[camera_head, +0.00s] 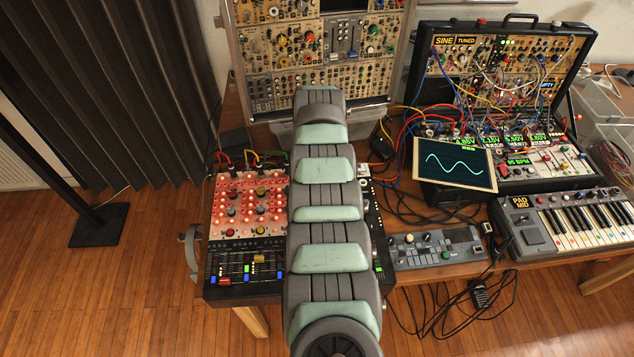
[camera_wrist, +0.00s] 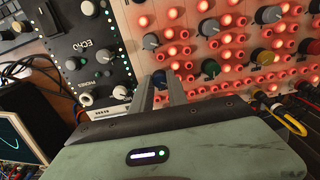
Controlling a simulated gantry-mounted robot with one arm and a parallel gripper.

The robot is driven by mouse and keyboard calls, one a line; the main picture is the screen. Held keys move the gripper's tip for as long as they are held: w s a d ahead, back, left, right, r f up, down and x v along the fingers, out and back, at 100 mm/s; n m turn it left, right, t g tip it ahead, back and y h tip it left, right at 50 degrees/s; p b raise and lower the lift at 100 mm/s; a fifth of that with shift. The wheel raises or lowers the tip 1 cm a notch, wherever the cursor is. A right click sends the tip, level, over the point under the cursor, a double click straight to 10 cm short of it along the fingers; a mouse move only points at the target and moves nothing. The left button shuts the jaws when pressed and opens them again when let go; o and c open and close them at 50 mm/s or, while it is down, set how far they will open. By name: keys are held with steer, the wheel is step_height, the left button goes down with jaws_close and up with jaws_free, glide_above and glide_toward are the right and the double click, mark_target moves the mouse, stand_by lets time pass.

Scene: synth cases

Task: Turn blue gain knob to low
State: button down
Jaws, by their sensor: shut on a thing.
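My gripper (camera_wrist: 160,78) reaches over a pale panel with red-lit knobs (camera_wrist: 225,50) in the wrist view. Its two fingers are closed around a small dark bluish knob, the blue gain knob (camera_wrist: 159,76), near the panel's edge beside the dark ECHO module (camera_wrist: 95,50). The fingers cover part of the knob, and its pointer cannot be read. In the head view the red-lit panel (camera_head: 250,204) shows left of my arm, which hides the gripper and this knob.
A grey knob (camera_wrist: 151,41) and a green knob (camera_wrist: 210,67) stand close to the fingers. Yellow and red cables (camera_wrist: 285,115) lie at the right. In the head view, a tablet with a sine wave (camera_head: 455,164), a keyboard (camera_head: 570,222) and patched synth cases fill the table's right side.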

stand_by(0.5)
steer(key=c, duration=1.3)
jaws_free()
step_height(320, 180, up, 11)
steer(key=p, duration=0.2)
steer(key=shift+p, duration=0.3)
